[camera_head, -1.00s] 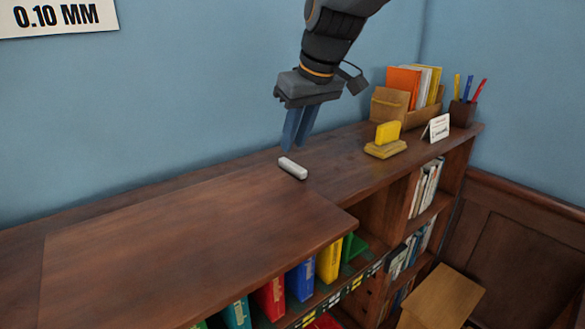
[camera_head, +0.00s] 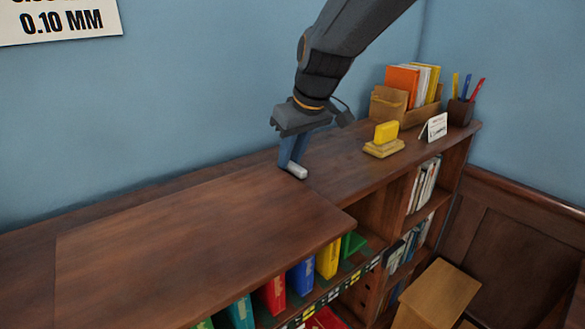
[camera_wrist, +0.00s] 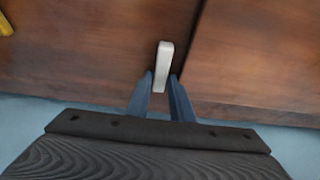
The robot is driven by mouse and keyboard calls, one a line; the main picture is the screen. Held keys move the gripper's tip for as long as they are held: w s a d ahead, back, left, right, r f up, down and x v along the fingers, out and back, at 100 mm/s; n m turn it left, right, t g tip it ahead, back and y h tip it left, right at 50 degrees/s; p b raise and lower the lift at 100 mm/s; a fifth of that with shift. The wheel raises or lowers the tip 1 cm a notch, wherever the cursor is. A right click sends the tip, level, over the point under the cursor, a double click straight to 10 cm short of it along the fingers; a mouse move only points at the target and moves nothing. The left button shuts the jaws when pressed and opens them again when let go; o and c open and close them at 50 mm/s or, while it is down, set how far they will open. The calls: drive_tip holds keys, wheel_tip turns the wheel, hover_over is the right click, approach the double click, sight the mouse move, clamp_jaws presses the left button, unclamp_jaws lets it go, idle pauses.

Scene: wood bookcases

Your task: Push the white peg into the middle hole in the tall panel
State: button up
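The white peg (camera_head: 296,170) lies flat on the wooden bookcase top. My gripper (camera_head: 290,166) is lowered over its near-wall end, pointing down. In the wrist view the peg (camera_wrist: 164,62) lies lengthwise, its lower end between my two blue fingertips (camera_wrist: 161,80). The fingers stand on either side of it with a slim gap; it rests on the wood.
The bookcase top (camera_head: 190,230) is mostly clear around the peg. A yellow block on a wooden base (camera_head: 385,148), a small white card (camera_head: 434,127), a wooden book holder (camera_head: 388,105) and a pen cup (camera_head: 461,112) stand to the right. Blue wall runs behind.

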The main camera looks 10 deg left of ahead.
drive_tip(key=shift+c, duration=0.4)
clamp_jaws()
